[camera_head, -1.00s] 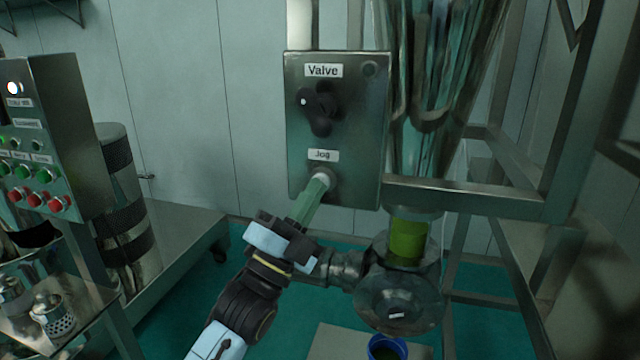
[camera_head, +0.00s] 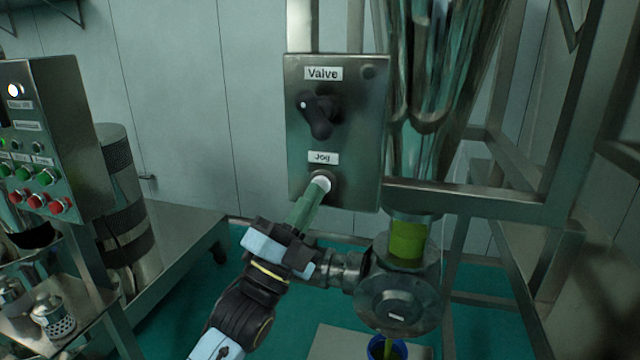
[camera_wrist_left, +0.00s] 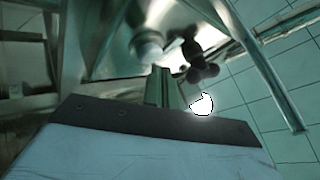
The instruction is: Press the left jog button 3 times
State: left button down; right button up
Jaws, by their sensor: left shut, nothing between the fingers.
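The jog button (camera_head: 323,183) is a pale round button under the "Jog" label, low on the grey control box (camera_head: 298,150). My left gripper (camera_head: 315,193) is shut and empty, its green fingers pointing up at the button from below left. The fingertips overlap the button's lower edge in the head view; I cannot tell whether they touch. In the left wrist view the button (camera_wrist_left: 148,49) shows just beyond the tips of the shut fingers (camera_wrist_left: 160,72). My right gripper is not in view.
A black valve knob (camera_head: 319,115) sits above the button. A steel pipe housing with a yellow-green section (camera_head: 407,239) is to the right. A blue-rimmed container (camera_head: 373,352) stands below it, with a thin yellow-green streak above. A button panel (camera_head: 75,150) is at left.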

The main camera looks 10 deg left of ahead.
pick_arm(q)
jog(key=shift+s, duration=0.35)
jog(key=s+p, duration=0.1)
jog(key=s, duration=0.4)
jog(key=shift+a, duration=0.1)
dwell(0.6)
